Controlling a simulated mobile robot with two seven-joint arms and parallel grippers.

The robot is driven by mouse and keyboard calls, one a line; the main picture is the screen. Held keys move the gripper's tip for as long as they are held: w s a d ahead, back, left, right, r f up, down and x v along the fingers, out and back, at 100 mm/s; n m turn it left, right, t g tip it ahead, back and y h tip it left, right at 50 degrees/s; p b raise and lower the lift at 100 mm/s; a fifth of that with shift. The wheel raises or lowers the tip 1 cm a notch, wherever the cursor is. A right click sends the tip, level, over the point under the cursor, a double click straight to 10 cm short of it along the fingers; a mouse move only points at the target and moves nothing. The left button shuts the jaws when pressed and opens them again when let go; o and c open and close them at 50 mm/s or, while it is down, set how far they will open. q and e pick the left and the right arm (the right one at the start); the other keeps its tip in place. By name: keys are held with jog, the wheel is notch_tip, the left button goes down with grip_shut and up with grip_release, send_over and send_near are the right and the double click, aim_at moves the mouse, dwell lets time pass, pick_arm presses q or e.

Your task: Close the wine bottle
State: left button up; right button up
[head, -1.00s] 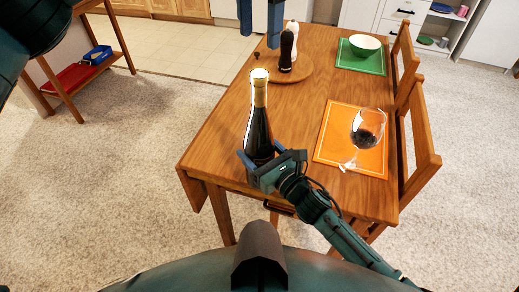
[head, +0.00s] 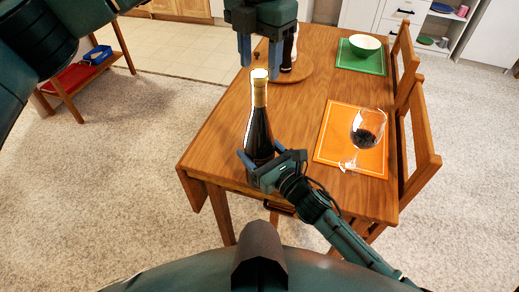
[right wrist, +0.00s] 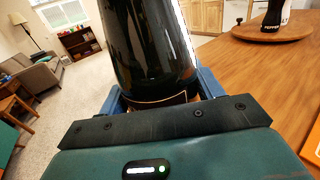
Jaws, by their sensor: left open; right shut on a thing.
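The dark wine bottle (head: 258,128) stands upright on the near end of the wooden table, with a gold neck and a pale top. My right gripper (head: 263,163) is shut on its lower body. The right wrist view shows the bottle (right wrist: 148,45) between the blue fingers. My left gripper (head: 261,60) is open, fingers down, above and just beyond the bottle's top in the picture. A small dark thing (head: 257,56) shows between its fingers, by the round board; I cannot tell whether it is the stopper.
The round board (head: 296,76) bears dark and white shakers, partly hidden by my left gripper. A wine glass (head: 364,130) stands on the orange mat (head: 335,120) at right. A bowl (head: 364,45) sits on the green mat. Chairs (head: 415,160) line the right side.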

pick_arm(q)
jog(key=shift+f, duration=1)
grip_shut()
jog(key=shift+o, duration=0.5)
grip_release()
jog(key=shift+r, duration=0.15)
notch_tip(320, 180, up, 12)
